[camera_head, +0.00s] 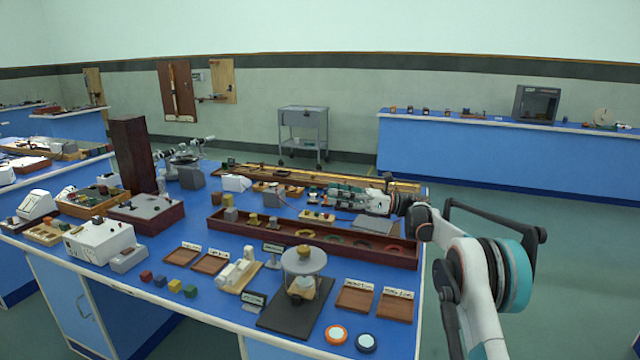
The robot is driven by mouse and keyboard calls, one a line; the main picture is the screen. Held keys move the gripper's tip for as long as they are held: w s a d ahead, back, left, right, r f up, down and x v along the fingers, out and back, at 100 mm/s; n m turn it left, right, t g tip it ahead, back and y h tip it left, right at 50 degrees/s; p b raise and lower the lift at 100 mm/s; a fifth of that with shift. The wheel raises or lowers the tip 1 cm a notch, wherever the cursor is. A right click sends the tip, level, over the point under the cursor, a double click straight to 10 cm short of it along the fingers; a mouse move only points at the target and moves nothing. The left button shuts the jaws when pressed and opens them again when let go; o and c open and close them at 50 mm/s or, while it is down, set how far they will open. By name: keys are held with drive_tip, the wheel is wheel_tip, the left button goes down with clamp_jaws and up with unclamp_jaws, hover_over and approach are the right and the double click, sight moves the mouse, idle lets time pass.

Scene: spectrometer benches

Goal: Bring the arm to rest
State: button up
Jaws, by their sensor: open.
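My arm (465,260) comes in from the lower right and bends at an elbow near the bench's right end. Its forearm reaches left over the blue bench (215,290). My gripper (335,192) is at the end of it, above the bench's far half, pointing left. It looks empty, and its fingers are small and hard to make out. It is over the area between the long brown tray (270,232) and the long brass-coloured rail (300,176) behind it.
Small brown trays, coloured cubes, white instruments and a tall dark box (131,155) crowd the bench. A second blue bench (480,150) and a grey cart (303,125) stand behind. Floor right of the bench is clear.

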drive_tip(key=w+d+r+m+t+h, duration=0.1)
drive_tip(key=d+r+m+t+h, duration=0.1)
drive_tip(key=r+m+t, duration=0.8)
drive_tip(key=w+d+r+m+t+h, duration=0.15)
drive_tip(key=r+m+t, duration=0.4)
drive_tip(key=r, duration=0.75)
drive_tip(key=s+d+r+m+t+h, duration=0.55)
drive_tip(key=s+d+m+h, duration=0.6)
drive_tip(key=m, duration=0.65)
drive_tip(key=s+d+f+m+g+h, duration=0.1)
drive_tip(key=s+f+m+g+h, duration=0.25)
drive_tip(key=s+f+m, duration=0.35)
drive_tip(key=s+d+f+m+g+h, duration=0.2)
drive_tip(key=s+f+m+g+h, duration=0.25)
drive_tip(key=s, duration=0.55)
drive_tip(key=s+a+f+m+g+y, duration=0.1)
drive_tip(key=s+a+f+m+g, duration=0.1)
drive_tip(key=s+f, duration=0.9)
drive_tip(key=s+a+f+m+g+y, duration=0.2)
drive_tip(key=s+f+m+g, duration=0.2)
drive_tip(key=s+f, duration=0.8)
drive_tip(key=s, duration=0.3)
drive_tip(key=shift+a+m+g, duration=0.15)
drive_tip(key=shift+m+g, duration=0.15)
drive_tip(key=shift+m, duration=0.1)
